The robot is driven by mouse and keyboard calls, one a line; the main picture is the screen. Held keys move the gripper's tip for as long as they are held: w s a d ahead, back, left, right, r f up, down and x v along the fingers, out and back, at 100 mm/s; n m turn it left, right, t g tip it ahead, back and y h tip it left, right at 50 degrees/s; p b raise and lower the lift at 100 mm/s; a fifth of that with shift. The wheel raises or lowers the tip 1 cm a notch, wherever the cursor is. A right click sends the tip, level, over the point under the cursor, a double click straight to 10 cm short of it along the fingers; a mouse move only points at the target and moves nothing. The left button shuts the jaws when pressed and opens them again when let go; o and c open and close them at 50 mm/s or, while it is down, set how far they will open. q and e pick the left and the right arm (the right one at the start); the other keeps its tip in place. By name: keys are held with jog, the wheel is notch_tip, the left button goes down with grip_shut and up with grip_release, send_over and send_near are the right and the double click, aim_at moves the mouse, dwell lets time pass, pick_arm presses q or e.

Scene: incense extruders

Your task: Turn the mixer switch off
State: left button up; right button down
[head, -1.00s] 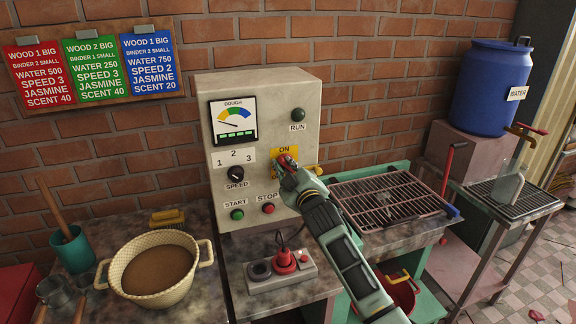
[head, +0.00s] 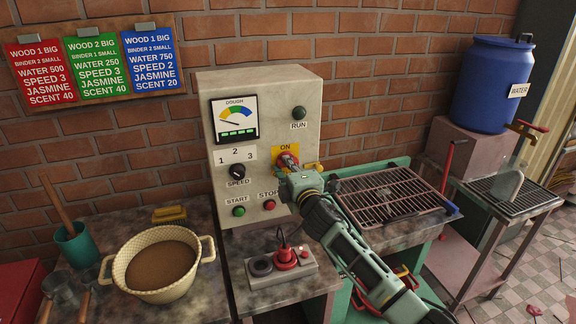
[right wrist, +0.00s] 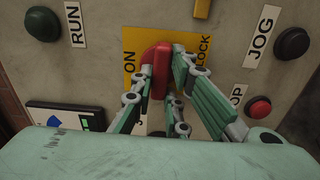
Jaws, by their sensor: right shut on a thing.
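In the right wrist view the red handle (right wrist: 157,66) stands between the fingers (right wrist: 163,72), in front of the ON and LOCK labels. The fingers hide part of the handle and plate. My left gripper is not in view.
The box also bears a speed knob (head: 237,172), a green start button (head: 239,211) and a red stop button (head: 269,205). A red-buttoned pendant (head: 285,256) lies below. A bowl of dough (head: 160,265) stands left; a wire rack (head: 390,195) is right.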

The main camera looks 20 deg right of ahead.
jog(key=shift+n, duration=0.3)
jog(key=c, duration=1.7)
grip_release()
jog(key=s, duration=1.2)
jog(key=shift+d, duration=0.2)
